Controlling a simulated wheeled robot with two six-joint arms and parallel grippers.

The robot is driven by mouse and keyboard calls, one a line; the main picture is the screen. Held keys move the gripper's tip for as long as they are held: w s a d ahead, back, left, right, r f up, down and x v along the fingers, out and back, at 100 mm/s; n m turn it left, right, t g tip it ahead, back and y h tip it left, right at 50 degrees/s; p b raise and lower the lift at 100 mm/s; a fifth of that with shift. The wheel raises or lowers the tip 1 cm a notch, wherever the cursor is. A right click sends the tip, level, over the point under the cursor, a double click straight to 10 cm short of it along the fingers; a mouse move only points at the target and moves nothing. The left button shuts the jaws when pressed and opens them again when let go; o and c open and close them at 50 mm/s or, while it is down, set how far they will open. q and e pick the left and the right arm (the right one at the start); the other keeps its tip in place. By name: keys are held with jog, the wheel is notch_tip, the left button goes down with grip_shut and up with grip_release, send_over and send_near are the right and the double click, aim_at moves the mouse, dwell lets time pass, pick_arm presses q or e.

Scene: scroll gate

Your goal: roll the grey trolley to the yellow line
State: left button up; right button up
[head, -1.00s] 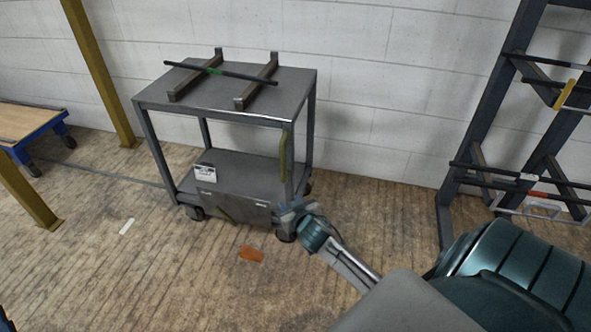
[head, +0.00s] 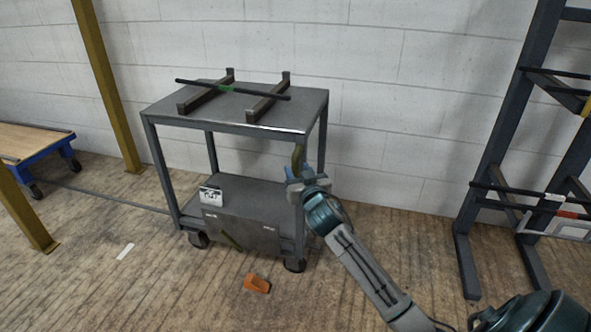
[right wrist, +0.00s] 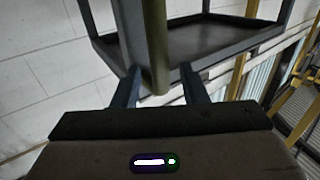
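The grey trolley (head: 225,198) stands by the wall, with two shelves and dark castors. An olive-yellow upright handle (head: 298,156) is on its right front post. My right gripper (head: 300,175) is at the lower part of this handle. In the right wrist view the two fingers (right wrist: 158,88) are apart, with the handle (right wrist: 157,45) between them and gaps beside it; they are not closed on it. A black rod (head: 240,91) lies across two bars on the top shelf. I see no yellow line on the floor. My left gripper is not in view.
Yellow posts (head: 105,85) stand left of the trolley, and a blue cart (head: 45,158) is beyond them. An orange piece (head: 257,284) and a white strip (head: 125,251) lie on the floor in front. A dark rack (head: 500,140) stands at the right.

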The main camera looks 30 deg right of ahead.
aim_at(296, 168)
jog(key=shift+x, duration=1.5)
jog(key=shift+c, duration=0.2)
grip_shut()
jog(key=shift+w, duration=0.1)
